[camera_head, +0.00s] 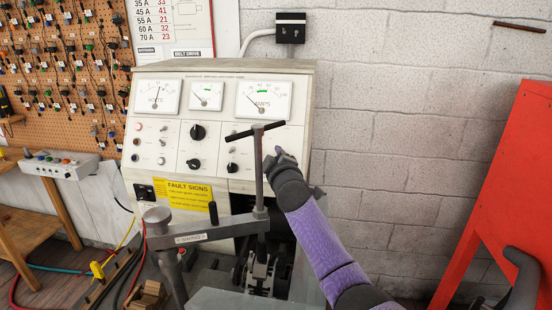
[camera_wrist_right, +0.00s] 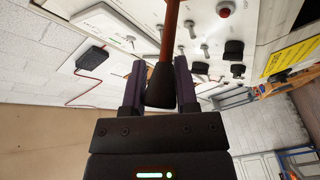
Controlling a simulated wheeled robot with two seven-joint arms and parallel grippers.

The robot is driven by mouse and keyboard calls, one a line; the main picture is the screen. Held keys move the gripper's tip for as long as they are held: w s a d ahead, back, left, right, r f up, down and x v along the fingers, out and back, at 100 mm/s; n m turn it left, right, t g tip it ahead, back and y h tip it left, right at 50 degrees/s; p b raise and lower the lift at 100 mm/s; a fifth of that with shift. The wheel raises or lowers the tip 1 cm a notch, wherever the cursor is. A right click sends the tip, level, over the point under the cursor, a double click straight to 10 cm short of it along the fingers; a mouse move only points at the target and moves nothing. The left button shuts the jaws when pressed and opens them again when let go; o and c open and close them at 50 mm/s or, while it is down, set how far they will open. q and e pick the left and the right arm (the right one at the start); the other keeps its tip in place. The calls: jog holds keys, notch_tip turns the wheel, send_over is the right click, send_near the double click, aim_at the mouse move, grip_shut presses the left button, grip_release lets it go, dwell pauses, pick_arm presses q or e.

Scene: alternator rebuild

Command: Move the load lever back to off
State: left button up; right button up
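The load lever (camera_wrist_right: 162,85) shows in the right wrist view as a red-orange rod with a dark, flared grip at its lower end. My right gripper (camera_wrist_right: 159,82) has one finger on each side of that grip, with no clear gap. In the head view my right gripper (camera_head: 281,160) is at the right side of the test bench panel (camera_head: 222,108), partly behind a T-handled clamp post. The lever cannot be made out there. My left gripper is not in view.
The T-handled clamp (camera_head: 259,175) stands before the panel, its arm (camera_head: 190,237) reaching left. A yellow fault signs label (camera_head: 185,193) is on the panel. A red frame (camera_head: 500,190) stands at the right. The block wall (camera_head: 400,120) between is bare.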

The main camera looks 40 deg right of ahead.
grip_shut()
dwell(1.1)
